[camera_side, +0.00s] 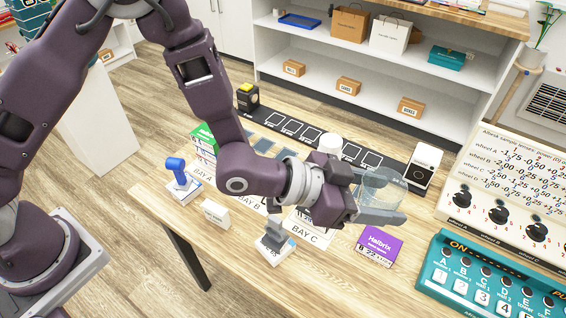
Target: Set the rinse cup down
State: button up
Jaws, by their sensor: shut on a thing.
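The rinse cup (379,190) looks like a clear, see-through cup between the grey fingers of my gripper (384,196). My gripper is shut on it, above the right part of the wooden table. Part of the cup is hidden by the fingers. I cannot tell whether its base touches anything below.
A purple Halibrix box (378,245) lies just below the gripper in the picture. A white device (424,164) stands to the right. A black strip with marked squares (297,128) runs behind. Blue-handled (177,172) and grey-handled (276,238) items stand left. A teal button panel (490,285) is at lower right.

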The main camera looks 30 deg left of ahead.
jog(key=w+a+n+t+y, duration=0.1)
jog(key=w+a+n+y, duration=0.1)
jog(key=w+a, duration=0.6)
jog(key=w+a+n+t+y, duration=0.2)
jog(key=w+a, duration=0.2)
jog(key=a, duration=0.9)
jog(key=w+a+n+t+y, duration=0.1)
jog(key=w+a+n+y, duration=0.15)
jog(key=w+a, duration=0.55)
jog(key=f, duration=0.7)
jog(key=s+a+f, duration=0.1)
jog(key=f, duration=0.6)
jog(key=s+f, duration=0.1)
jog(key=f, duration=0.6)
jog(key=shift+s+a, duration=0.1)
jog(key=shift+a, duration=0.25)
jog(key=shift+f, duration=0.1)
jog(key=o, duration=1.3)
jog(key=shift+o, duration=0.2)
